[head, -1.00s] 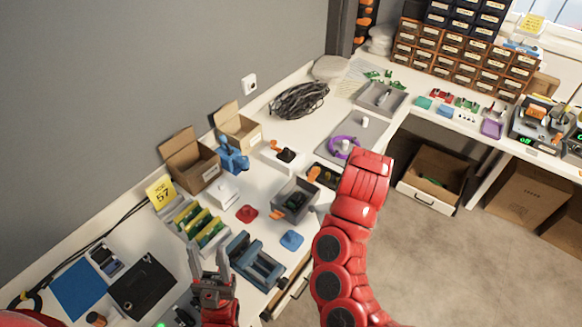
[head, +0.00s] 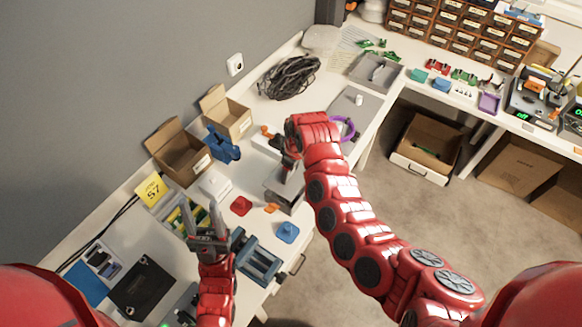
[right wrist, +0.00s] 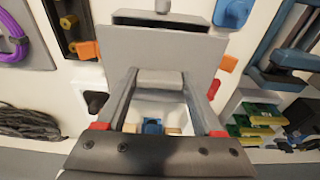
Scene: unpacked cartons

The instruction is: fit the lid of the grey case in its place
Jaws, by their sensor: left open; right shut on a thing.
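The grey case (head: 282,203) stands on the bench, partly hidden by my right arm. My right gripper (head: 288,172) is shut on the grey lid (right wrist: 160,48), a flat plate with a raised grip, over the case. In the right wrist view the right gripper's fingers (right wrist: 160,92) pinch that grip from both sides. A dark strip of the case (right wrist: 165,20) shows beyond the lid's far edge. I cannot tell whether the lid touches the case. My left gripper (head: 201,208) is open and empty, above the rack of green and yellow boards.
A blue vice (head: 258,262), blue block (head: 287,232), red block (head: 240,206) and small orange piece (head: 271,208) lie near the case. A white box (head: 215,183), open cartons (head: 180,155) and a blue clamp (head: 222,146) stand behind. A purple ring (head: 344,128) lies farther along the bench.

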